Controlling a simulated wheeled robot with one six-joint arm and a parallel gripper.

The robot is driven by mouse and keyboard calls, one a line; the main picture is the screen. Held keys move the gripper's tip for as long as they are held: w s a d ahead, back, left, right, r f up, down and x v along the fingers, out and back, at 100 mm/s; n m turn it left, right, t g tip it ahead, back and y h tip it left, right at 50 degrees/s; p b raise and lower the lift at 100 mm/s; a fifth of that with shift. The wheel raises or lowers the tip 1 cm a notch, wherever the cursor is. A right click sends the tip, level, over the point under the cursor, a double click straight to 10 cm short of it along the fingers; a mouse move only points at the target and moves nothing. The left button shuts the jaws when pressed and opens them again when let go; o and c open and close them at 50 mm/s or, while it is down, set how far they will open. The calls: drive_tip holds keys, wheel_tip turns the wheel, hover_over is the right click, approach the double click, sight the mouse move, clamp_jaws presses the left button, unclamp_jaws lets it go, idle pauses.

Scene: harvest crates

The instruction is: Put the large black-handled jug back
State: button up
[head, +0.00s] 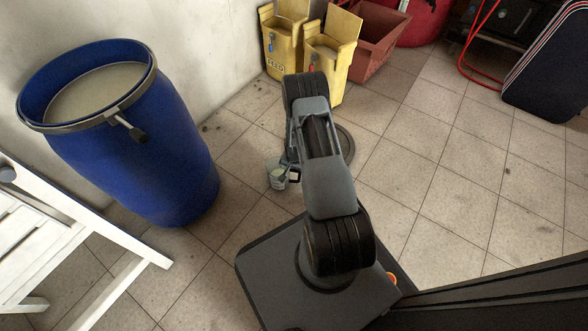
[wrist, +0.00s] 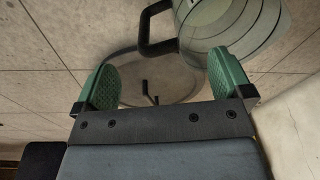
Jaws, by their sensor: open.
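The jug (wrist: 235,22), pale grey-green with bands round its body and a black handle (wrist: 150,30), shows at the top right of the wrist view, cut off by the edge. In the head view a small pale jug (head: 277,180) stands on the floor just left of my arm; it looks like the same one. My gripper (wrist: 164,62) is open with green pads and nothing between them. The handle lies beyond the fingertips, between them sideways; I see no grip on it. The arm hides most of the gripper in the head view.
A round grey disc (head: 346,138) lies on the tiles, partly behind my arm; a round plate (wrist: 135,88) with dark prongs shows in the wrist view. A blue barrel (head: 150,160) and white slatted furniture (head: 100,240) stand left. Yellow bins (head: 330,58) and a red crate (head: 378,40) stand behind.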

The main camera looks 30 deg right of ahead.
drive_tip(key=a+r+n+p, duration=0.1)
drive_tip(key=a+r+n, duration=0.15)
drive_tip(key=r, duration=1.15)
drive_tip(key=a+r+n+p, duration=0.15)
drive_tip(key=a+r, duration=0.25)
drive_tip(key=r, duration=1)
drive_tip(key=s+a+r+n, duration=0.3)
drive_tip(key=s+a+r, duration=0.1)
drive_tip(key=s+r, duration=0.4)
drive_tip(key=s+a+r+n+t, duration=0.1)
drive_tip(key=s+a+r+n, duration=0.1)
drive_tip(key=s+a+r, duration=0.2)
drive_tip(key=s+r+b, duration=0.1)
drive_tip(key=s+r, duration=0.2)
drive_tip(key=r, duration=0.2)
drive_tip(key=shift+s+a+n+y, duration=0.3)
drive_tip(key=shift+s+a+n, duration=0.05)
drive_tip(key=shift+s+n, duration=0.05)
